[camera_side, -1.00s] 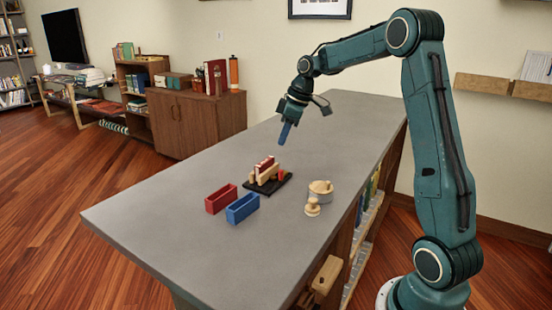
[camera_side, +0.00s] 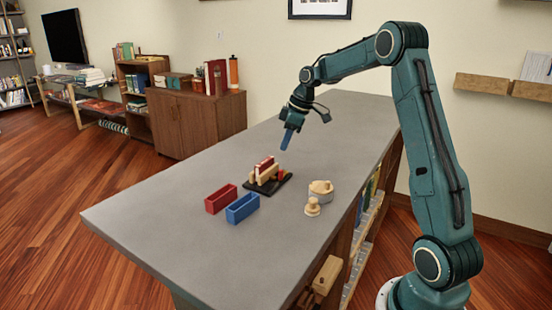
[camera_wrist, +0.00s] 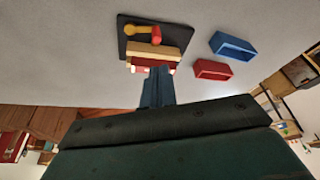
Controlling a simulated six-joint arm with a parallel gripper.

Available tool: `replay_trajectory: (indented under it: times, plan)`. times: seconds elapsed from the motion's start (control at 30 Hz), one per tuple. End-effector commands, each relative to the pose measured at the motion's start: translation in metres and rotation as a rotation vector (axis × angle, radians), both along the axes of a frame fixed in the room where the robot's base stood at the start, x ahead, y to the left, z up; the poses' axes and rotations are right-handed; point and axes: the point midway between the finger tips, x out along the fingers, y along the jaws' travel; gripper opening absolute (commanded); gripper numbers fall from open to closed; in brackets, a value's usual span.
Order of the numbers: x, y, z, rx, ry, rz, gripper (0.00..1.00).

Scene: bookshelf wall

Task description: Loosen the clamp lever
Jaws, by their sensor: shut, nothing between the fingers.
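The clamp stands on a black base (camera_side: 266,189) on the grey table. Its pale wooden jaws (camera_side: 268,173) have a red block (camera_side: 264,164) between them. The clamp lever (camera_wrist: 140,29), yellow with a red part at one end, lies over the black base in the wrist view. It is small beside the jaws in the side view (camera_side: 283,175). My gripper (camera_side: 286,143) is shut and empty, pointing down above and behind the clamp, apart from it. Its blue fingers (camera_wrist: 157,82) also show in the wrist view, overlapping the red block's near edge.
A red open box (camera_side: 221,199) and a blue open box (camera_side: 242,208) stand left of and in front of the clamp. A round wooden-topped container (camera_side: 321,189) and a small wooden knob-like piece (camera_side: 312,207) stand right. The table's far part is clear.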

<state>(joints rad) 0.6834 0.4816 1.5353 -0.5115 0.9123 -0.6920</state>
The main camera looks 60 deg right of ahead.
Motion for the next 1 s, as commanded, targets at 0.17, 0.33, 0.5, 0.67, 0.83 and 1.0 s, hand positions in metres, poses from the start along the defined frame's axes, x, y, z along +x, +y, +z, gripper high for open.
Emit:
replay_trajectory:
  times: [0.17,0.33,0.5,0.67,0.83,1.0]
  plan:
    - [0.005,0.003,-0.019,0.002,0.003,0.000,0.00]
    - [0.012,0.007,-0.041,0.002,0.004,0.002,0.00]
    - [0.019,0.010,-0.063,0.002,0.003,0.000,0.00]
    - [0.024,0.012,-0.077,0.002,0.002,0.001,0.00]
    - [0.026,0.013,-0.084,0.000,0.001,0.000,0.00]
    - [0.027,0.013,-0.085,0.000,0.001,0.000,0.00]
